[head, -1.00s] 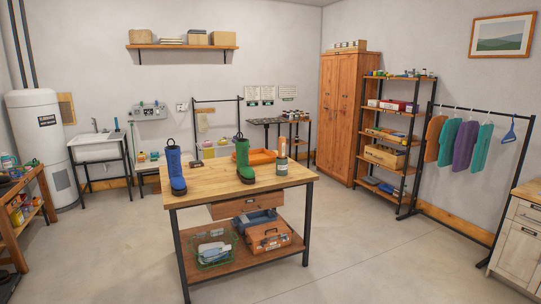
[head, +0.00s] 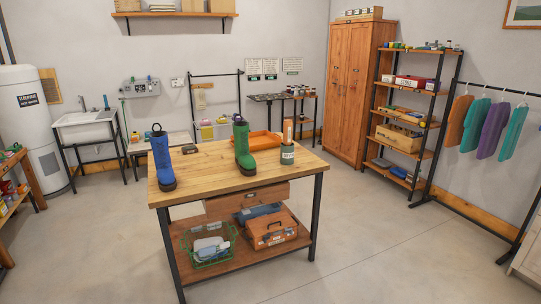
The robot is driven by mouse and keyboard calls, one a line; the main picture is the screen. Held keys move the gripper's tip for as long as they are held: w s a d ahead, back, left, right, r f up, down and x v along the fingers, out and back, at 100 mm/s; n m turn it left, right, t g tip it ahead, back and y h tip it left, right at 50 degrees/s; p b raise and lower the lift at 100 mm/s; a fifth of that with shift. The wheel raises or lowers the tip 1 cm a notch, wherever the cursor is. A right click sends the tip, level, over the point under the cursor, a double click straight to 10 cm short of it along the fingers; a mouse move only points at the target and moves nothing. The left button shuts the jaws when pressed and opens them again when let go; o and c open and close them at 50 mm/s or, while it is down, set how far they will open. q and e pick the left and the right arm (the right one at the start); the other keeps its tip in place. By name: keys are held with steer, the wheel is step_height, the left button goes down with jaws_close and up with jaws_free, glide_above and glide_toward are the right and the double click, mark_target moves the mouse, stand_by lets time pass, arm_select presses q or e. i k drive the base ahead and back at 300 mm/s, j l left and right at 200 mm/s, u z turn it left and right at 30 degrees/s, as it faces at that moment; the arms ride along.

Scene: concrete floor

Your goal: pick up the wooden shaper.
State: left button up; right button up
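A brown wooden upright piece (head: 288,131), possibly the wooden shaper, stands at the right of the wood-topped workbench (head: 205,172). It rises from or just behind a grey-green can with a pale label (head: 287,155); I cannot tell which. A blue boot (head: 161,158) stands upright at the left of the bench top. A green boot (head: 243,146) stands upright near the middle. Neither of my grippers is in view.
An orange tray (head: 264,142) and a small dark object (head: 189,149) are at the bench's back. A drawer (head: 246,199) hangs under the top. The lower shelf holds a green wire basket (head: 209,245) and an orange-brown toolbox (head: 272,231). The floor in front and right (head: 390,245) is clear.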

mark_target(287, 123)
steer(key=i, duration=1.6)
